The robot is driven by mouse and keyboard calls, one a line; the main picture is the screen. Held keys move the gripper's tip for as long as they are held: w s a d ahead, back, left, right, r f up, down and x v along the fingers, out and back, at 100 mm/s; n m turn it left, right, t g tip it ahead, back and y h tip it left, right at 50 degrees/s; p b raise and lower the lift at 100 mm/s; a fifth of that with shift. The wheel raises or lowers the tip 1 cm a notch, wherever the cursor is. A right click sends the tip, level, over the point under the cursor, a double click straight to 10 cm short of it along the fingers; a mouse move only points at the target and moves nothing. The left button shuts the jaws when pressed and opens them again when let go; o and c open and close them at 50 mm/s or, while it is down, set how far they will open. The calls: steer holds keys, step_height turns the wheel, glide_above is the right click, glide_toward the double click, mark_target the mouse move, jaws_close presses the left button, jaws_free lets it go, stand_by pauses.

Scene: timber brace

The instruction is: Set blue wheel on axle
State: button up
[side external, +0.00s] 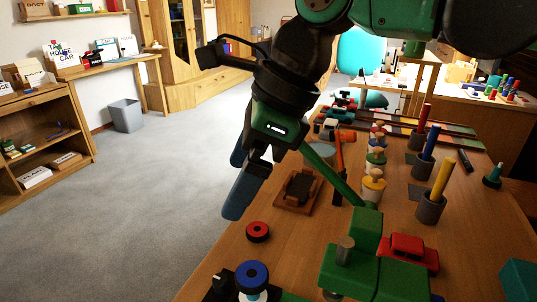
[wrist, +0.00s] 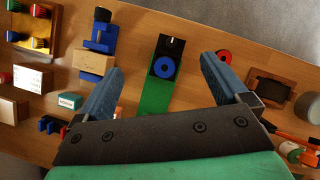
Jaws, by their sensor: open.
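In the wrist view the blue wheel (wrist: 163,67) lies flat over the end of a green strip (wrist: 156,97), beside a black block (wrist: 171,45) with a pale pin. Whether an axle passes through the wheel is unclear. My gripper (side external: 233,190) has blue fingers, open and empty, raised beyond the table's left edge in the side view. In the wrist view my gripper (wrist: 162,65) has its fingertips spread on either side of the wheel.
A red wheel (side external: 257,231) lies flat near the table's left edge. A green block assembly (side external: 375,265) with an upright grey pin and a red toy car (side external: 408,251) stand to the right.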

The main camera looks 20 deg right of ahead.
mark_target(251, 275)
steer(key=shift+h, duration=0.4)
steer(key=f, duration=1.6)
steer(key=shift+s+d+f, duration=0.1)
steer(key=shift+s+d, duration=0.1)
steer(key=shift+d, duration=0.15)
steer(key=w+v, duration=0.1)
steer(key=v, duration=0.4)
steer(key=w+a+r+n+t, duration=0.4)
steer(key=w+a+r+n, duration=0.3)
steer(key=w+r, duration=0.25)
steer(key=w+d+r+n+t, duration=0.1)
steer(key=w+d+r+t, duration=0.1)
steer(key=d, duration=0.3)
steer(key=w+d+r+n+t, duration=0.1)
steer(key=w+d+r+t, duration=0.2)
steer(key=d+t, duration=0.2)
steer(key=w+d+r+n+t+y, duration=0.1)
steer(key=w+d+r+n+t, duration=0.1)
steer(key=d, duration=0.4)
steer(key=shift+w+d+r+t, duration=0.2)
steer(key=shift+r+t, duration=0.4)
steer(key=shift+t, duration=0.6)
